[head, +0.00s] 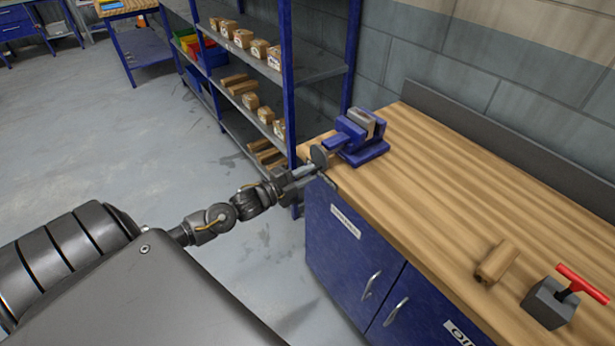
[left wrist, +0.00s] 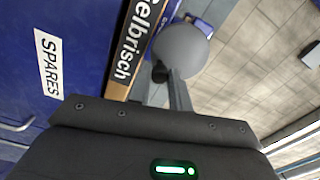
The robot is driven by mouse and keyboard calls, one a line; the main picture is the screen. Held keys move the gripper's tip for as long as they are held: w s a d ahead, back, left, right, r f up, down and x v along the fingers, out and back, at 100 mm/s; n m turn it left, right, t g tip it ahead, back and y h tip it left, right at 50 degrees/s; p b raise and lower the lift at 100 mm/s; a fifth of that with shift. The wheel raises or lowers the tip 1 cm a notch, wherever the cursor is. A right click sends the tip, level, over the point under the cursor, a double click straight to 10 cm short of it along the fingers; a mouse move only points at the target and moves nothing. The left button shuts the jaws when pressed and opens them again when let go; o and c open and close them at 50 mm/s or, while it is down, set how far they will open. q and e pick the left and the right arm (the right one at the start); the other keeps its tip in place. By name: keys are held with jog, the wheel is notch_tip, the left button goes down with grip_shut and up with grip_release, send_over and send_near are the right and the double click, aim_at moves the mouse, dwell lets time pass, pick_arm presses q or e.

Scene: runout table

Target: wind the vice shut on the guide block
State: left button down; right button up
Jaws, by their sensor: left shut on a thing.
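A grey block (head: 364,121), likely the guide block, sits at the top of the vice's jaws. I cannot tell whether both jaws touch it. A round grey handwheel (head: 319,156) sticks out from the vice past the bench edge. My left gripper (head: 308,171) is at this wheel, shut on its handle. In the left wrist view the wheel (left wrist: 182,48) stands in front of the fingers, with a dark knob (left wrist: 160,73) at its edge. My right gripper is not in view.
On the wooden bench (head: 440,180) lie a wooden piece (head: 496,262) and a dark block with a red T-handle (head: 549,303). Blue shelves (head: 285,75) with wooden blocks stand behind the vice. The bench middle is clear.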

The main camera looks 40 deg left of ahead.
pick_arm(q)
jog(key=shift+a+m, duration=0.2)
jog(key=shift+m, duration=0.4)
jog(key=shift+f, duration=0.1)
jog(key=m+b, duration=0.1)
jog(key=m, duration=0.2)
jog(key=shift+w+a+f+b, duration=0.15)
jog(key=shift+a+f+b, duration=0.05)
jog(key=shift+a+b, duration=0.2)
